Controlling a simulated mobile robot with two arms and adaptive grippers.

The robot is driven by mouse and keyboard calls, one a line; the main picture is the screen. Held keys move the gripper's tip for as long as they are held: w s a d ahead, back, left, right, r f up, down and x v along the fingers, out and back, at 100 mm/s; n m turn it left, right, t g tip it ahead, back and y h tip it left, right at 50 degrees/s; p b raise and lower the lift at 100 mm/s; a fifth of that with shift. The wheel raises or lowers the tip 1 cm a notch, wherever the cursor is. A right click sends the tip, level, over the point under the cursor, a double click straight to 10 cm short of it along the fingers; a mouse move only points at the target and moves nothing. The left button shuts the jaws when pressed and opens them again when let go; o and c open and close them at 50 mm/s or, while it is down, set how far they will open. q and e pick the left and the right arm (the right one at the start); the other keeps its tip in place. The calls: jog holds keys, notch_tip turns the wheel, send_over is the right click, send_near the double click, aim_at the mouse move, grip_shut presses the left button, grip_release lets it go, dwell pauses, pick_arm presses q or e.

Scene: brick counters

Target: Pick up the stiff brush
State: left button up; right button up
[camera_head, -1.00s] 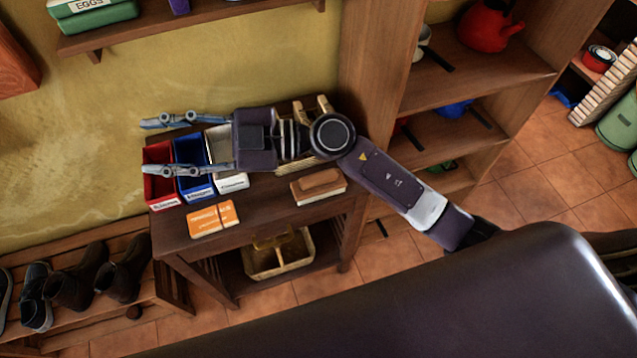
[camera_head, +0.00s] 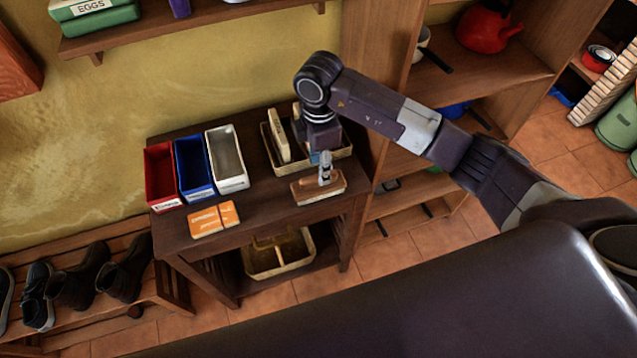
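A block-shaped brush (camera_head: 305,192) with a brown wooden back and a pale lower part lies on the dark wooden table, near its front right. My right gripper (camera_head: 324,178) points down at it from behind. One grey finger shows against the brush's back; the other finger is mostly hidden, so I cannot tell whether the gripper is open or has a grip. The brush looks to rest on the table. My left gripper is not in view.
Left of the brush stand a red bin (camera_head: 161,178), a blue bin (camera_head: 195,168) and a white bin (camera_head: 228,160). Orange packets (camera_head: 205,221) lie in front. A shallow basket (camera_head: 272,150) with a pale wooden item stands behind. Wooden shelves (camera_head: 500,70) rise at right.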

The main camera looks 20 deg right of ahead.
notch_tip(320, 180, down, 4)
jog(key=shift+a+r+p, duration=0.1)
jog(key=shift+r+p, duration=0.05)
jog(key=shift+p, duration=0.75)
jog(key=shift+f, duration=0.65)
grip_shut()
